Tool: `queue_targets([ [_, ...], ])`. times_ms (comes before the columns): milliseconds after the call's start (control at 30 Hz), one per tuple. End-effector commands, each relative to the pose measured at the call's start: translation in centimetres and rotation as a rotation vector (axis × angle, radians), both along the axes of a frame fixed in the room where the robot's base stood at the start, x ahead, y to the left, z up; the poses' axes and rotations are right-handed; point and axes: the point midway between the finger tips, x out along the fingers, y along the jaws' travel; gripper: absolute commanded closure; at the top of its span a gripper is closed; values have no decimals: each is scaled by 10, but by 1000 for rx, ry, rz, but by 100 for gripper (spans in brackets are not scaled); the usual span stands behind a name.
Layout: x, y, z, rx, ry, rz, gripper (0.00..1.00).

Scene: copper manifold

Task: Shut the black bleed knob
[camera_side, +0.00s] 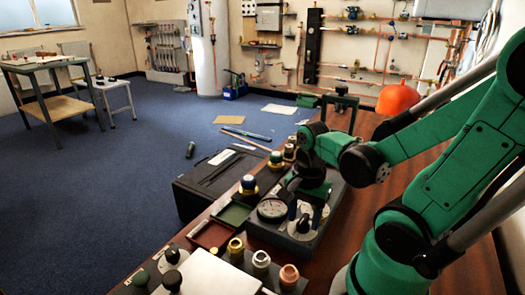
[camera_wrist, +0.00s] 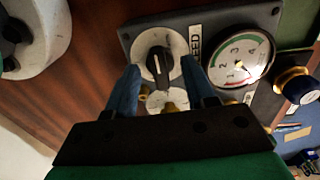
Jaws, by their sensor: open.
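The black bleed knob (camera_wrist: 159,62) sits on a round pale dial on a dark panel, beside a white label of which "EED" shows. A light pointer line shows on the knob. My gripper (camera_wrist: 161,65) is open, with one blue finger on each side of the knob in the wrist view. Gaps show between the fingers and the knob; I cannot tell how far down the fingertips reach. In the side view my gripper (camera_side: 316,207) is over the panel beside the gauge, and partly hides the knob's area.
A pressure gauge (camera_wrist: 242,60) is close to the right finger. A brass valve with a dark cap (camera_wrist: 297,86) stands farther right. In the side view, several brass fittings (camera_side: 261,260) and a small red tray (camera_side: 210,234) lie nearer the camera. A black case (camera_side: 215,180) lies beyond the bench edge.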

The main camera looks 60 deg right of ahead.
Motion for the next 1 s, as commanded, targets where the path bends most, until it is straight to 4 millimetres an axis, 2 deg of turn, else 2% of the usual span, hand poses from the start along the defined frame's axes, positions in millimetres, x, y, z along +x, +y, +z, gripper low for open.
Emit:
queue_targets([
  [167,0,0,0,0,0,0,51],
  [333,0,0,0,0,0,0,97],
  [367,0,0,0,0,0,0,100],
  [767,0,0,0,0,0,35,100],
  [1000,0,0,0,0,1,168,100],
])
